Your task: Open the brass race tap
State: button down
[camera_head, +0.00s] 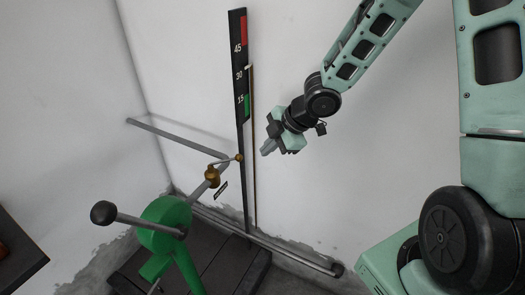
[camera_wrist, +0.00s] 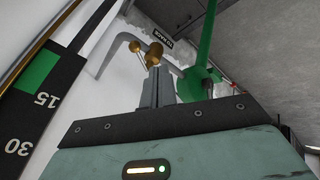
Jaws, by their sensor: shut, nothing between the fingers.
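The brass race tap (camera_head: 212,177) sits on a grey pipe against the wall in the head view, with a thin lever ending in a brass knob (camera_head: 239,157). In the wrist view the tap (camera_wrist: 154,52) shows just beyond my fingertips, and its lever knob (camera_wrist: 134,47) is to the left of it. My gripper (camera_head: 266,150) is shut and empty, up and to the right of the tap in the head view. In the wrist view my closed fingers (camera_wrist: 157,80) point toward the tap and hide its lower part. I see no contact with it.
A black gauge board (camera_head: 239,60) marked 15, 30 and 45 stands on the wall behind the tap. A green machine (camera_head: 163,222) with a black-knobbed crank (camera_head: 104,212) stands at lower left. A pipe (camera_head: 290,256) runs along the wall's foot.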

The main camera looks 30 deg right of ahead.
aim_at(226, 161)
jog(key=w+a+f+b, duration=0.1)
jog(key=w+a+f, duration=0.2)
jog(key=w+f, duration=0.4)
jog(key=shift+a+f+b, duration=0.25)
jog(key=shift+b, duration=0.15)
jog(key=shift+w+d+r+p, duration=0.1)
jog(key=shift+r+p, duration=0.05)
jog(key=shift+p, duration=0.35)
